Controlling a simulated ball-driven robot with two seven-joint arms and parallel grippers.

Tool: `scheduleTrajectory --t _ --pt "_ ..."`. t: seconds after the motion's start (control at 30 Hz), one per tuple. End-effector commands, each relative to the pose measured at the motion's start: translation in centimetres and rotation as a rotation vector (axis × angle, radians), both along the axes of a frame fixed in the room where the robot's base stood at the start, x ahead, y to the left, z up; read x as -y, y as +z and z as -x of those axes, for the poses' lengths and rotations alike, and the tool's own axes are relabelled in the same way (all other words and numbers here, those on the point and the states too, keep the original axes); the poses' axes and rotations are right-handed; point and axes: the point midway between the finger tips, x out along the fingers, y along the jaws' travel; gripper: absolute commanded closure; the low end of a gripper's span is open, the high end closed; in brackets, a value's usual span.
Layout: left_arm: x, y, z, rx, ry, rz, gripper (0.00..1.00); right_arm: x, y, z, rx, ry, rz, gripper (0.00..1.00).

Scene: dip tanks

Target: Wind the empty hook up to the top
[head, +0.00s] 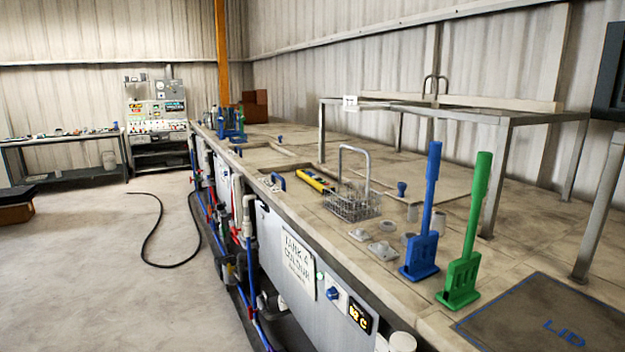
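No hook or winding handle can be made out in the head view. An orange upright post (222,50) stands at the back, beyond the far end of the tank line, and its top is out of frame. A yellow hand-sized device (314,180) with dark marks lies on the tank top; I cannot tell what it is. A wire basket (352,203) with a tall looped handle stands on the tank top beside it. Neither of my grippers is in view.
The long tank line (390,270) runs away from front right to back left. Blue (423,220) and green (470,240) paddles stand upright on it, near a dark lid (545,315). A metal frame (455,113) stands behind. A black hose (155,235) lies on otherwise open floor at left.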

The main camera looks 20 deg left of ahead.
Motion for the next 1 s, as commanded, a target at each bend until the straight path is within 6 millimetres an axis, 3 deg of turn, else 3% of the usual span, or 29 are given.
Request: scheduleTrajectory --t 0.3,0.43,0.47,1.0 --pt "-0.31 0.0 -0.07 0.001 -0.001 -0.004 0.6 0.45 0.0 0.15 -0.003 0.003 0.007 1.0" --pt "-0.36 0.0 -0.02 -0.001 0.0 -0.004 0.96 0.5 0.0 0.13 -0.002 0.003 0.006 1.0" --pt "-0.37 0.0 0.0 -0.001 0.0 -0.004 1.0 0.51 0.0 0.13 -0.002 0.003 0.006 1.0" --pt "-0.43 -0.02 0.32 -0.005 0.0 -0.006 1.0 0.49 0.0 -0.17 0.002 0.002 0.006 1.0"
